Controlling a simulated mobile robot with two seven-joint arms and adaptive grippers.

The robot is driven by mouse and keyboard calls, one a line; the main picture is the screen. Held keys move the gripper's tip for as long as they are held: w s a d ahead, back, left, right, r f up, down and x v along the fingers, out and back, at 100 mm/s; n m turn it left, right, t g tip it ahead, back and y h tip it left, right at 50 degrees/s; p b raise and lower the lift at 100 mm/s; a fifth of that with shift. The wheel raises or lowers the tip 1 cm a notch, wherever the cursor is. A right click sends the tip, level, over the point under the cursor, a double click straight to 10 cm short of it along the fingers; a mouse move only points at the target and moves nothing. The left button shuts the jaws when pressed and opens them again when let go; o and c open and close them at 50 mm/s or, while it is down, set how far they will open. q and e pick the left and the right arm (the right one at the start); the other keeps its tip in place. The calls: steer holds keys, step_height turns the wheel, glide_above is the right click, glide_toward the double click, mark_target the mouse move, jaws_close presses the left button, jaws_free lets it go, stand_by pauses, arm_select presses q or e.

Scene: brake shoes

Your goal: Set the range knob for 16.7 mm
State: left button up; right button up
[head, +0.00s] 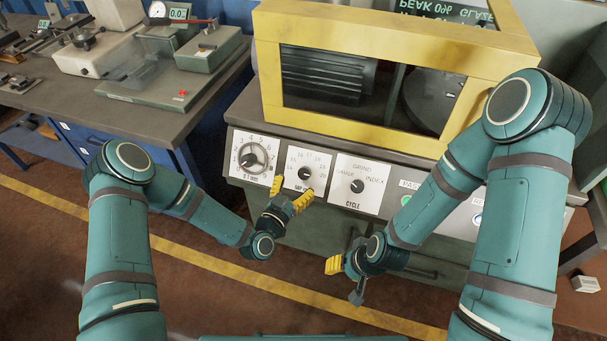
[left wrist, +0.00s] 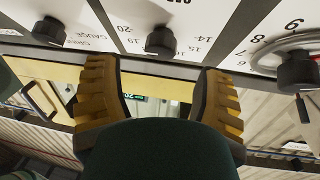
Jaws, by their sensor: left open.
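The range knob (head: 304,174) is a small black knob on the middle white dial plate, with numbers around it. In the left wrist view the knob (left wrist: 160,41) shows upside down, with 14, 15 and 20 readable nearby; its exact setting is too small to tell. My left gripper (head: 291,193) is open just below and in front of this plate. In the wrist view its yellow-padded fingers (left wrist: 155,95) stand on either side of the knob's line, apart from it. My right gripper (head: 344,274) is lower, in front of the cabinet; its opening is unclear.
A numbered dial (head: 253,157) sits left of the range knob, the cycle knob (head: 357,186) to its right, with lit buttons (head: 406,199) farther right. A yellow-framed enclosure (head: 390,133) is above the panel. A bench (head: 150,122) with gauges stands at left.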

mark_target(303, 175)
arm_select(q)
steer(key=x, duration=0.5)
steer(key=shift+w+d+b, duration=0.1)
steer(key=shift+w+b, duration=0.25)
steer(key=c, duration=1.2)
